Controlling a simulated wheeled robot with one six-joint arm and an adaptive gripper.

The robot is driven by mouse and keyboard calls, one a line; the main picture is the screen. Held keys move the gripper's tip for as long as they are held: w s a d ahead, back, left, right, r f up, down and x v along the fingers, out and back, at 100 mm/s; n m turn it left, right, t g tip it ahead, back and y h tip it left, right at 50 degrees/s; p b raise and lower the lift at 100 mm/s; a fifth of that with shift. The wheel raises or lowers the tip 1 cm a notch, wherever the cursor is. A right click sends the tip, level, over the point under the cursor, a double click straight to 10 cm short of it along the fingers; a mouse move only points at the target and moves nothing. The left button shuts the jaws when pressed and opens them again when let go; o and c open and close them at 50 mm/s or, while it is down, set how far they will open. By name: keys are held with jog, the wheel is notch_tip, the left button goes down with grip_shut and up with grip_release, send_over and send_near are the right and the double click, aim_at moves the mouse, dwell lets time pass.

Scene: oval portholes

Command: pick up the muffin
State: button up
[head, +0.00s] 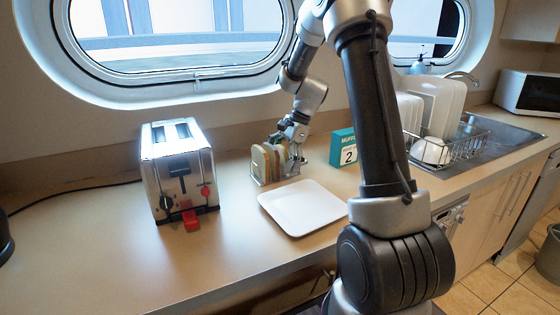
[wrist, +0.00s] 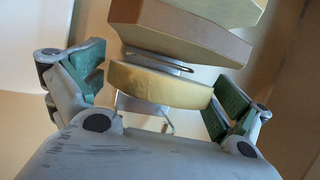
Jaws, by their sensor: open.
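A wire rack (head: 256,178) on the counter holds several bread pieces (head: 268,158) standing in a row. In the wrist view, a pale yellow rounded piece (wrist: 160,85), which looks like the muffin, is nearest to me at the end of the row. I cannot tell it clearly in the head view, where my gripper partly covers that end. My gripper (head: 293,147) is at the right end of the rack. In the wrist view its green-padded fingers (wrist: 158,90) are open, one on each side of the yellow piece, with no clear grip on it.
A toaster (head: 178,175) with a red lever stands left. A white square plate (head: 300,208) lies in front of the rack. A teal box (head: 343,148) marked "MUFFI" and "2" stands right of the rack. A dish rack (head: 455,150) is farther right. The left front counter is clear.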

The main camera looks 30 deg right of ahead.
jog(key=c, duration=0.7)
notch_tip(320, 180, up, 19)
jog(key=shift+f, duration=0.2)
dwell(0.5)
